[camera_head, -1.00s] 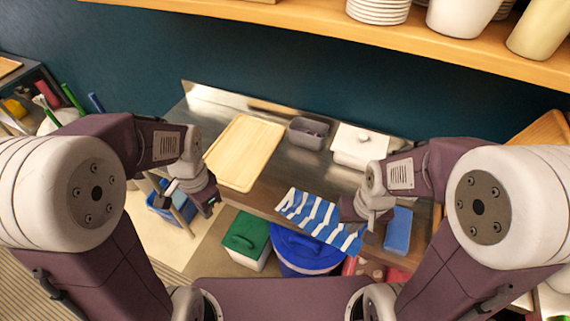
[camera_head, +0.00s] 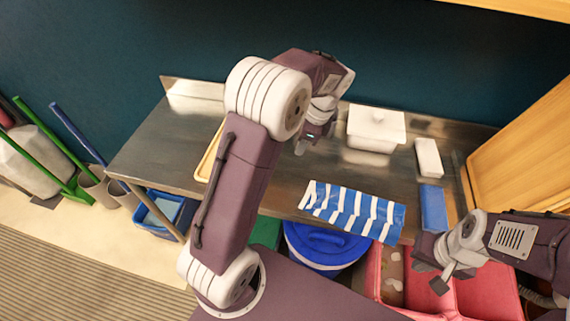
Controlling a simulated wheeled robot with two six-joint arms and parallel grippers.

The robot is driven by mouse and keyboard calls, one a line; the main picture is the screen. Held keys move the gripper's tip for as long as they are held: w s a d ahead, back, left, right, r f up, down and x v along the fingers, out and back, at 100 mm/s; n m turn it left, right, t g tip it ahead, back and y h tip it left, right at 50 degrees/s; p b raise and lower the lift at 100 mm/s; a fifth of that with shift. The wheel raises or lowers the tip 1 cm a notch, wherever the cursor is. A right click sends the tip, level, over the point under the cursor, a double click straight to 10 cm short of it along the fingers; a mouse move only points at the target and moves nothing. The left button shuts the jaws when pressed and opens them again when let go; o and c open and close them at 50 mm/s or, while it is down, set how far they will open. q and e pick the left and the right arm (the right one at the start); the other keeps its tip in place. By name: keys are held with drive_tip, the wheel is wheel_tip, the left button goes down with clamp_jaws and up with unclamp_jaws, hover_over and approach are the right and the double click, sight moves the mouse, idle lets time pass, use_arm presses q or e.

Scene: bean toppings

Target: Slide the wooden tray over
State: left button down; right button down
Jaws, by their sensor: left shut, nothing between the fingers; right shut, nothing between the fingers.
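The wooden tray (camera_head: 208,158) lies on the steel counter in the head view. My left arm covers nearly all of it, and only a strip of its left edge shows. My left gripper (camera_head: 301,148) is shut and empty over the counter, to the right of the visible tray edge and left of the white lidded container. I cannot tell whether it touches the tray. My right gripper (camera_head: 441,279) is shut and empty at the lower right, in front of the counter, above the red bins.
On the steel counter (camera_head: 150,150) are a white lidded container (camera_head: 376,130), a white block (camera_head: 428,157), a blue sponge or cloth (camera_head: 433,208) and a blue striped cloth (camera_head: 350,210). A wooden board (camera_head: 530,150) stands at the right. The counter's left end is clear.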

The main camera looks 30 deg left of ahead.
sight(280, 169)
use_arm(q)
drive_tip(key=x, duration=1)
drive_tip(key=shift+s+f+b, duration=0.1)
drive_tip(key=shift+s+b, duration=0.05)
drive_tip(key=shift+b, duration=0.25)
drive_tip(key=a, duration=0.2)
drive_tip(key=shift+s+a+p, duration=0.3)
drive_tip(key=shift+s+a, duration=0.2)
drive_tip(key=shift+a, duration=0.5)
drive_tip(key=shift+d, duration=0.1)
